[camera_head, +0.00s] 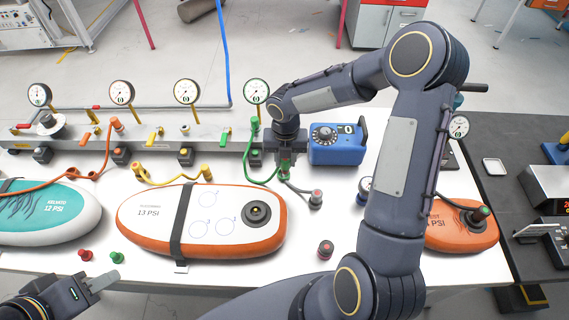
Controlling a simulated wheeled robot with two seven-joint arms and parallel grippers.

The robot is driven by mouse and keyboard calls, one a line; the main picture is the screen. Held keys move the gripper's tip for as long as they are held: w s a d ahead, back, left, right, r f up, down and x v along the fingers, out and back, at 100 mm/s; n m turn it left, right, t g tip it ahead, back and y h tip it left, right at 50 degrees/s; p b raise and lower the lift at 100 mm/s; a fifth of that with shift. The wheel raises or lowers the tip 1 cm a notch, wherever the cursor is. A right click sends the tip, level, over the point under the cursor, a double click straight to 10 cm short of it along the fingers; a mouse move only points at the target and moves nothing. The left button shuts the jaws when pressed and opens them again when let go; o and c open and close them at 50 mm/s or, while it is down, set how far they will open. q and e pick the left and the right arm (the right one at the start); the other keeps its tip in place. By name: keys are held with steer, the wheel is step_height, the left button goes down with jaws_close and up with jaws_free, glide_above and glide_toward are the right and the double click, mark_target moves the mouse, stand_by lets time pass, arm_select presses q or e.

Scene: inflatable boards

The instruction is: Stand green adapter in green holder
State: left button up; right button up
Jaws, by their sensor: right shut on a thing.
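A blue pump box (338,143) stands right of the right gripper. A white-orange board (150,222) lies in front, a teal board (50,214) at left, an orange board (462,233) at right. Red (85,255) and green (116,257) caps lie near the front edge.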

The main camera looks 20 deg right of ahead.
steer(key=shift+w+d+f+b, duration=0.2)
steer(key=shift+w+f+b, duration=0.6)
steer(key=shift+f, duration=0.7)
steer(key=shift+w+d+f+b, duration=0.25)
steer(key=shift+w+f+b, duration=0.35)
steer(key=shift+f+b, duration=0.7)
steer(key=shift+w+d+f+b, duration=0.2)
steer(key=shift+w+f+b, duration=0.45)
steer(key=shift+f, duration=1.1)
steer(key=o, duration=0.9)
steer(key=shift+w, duration=0.1)
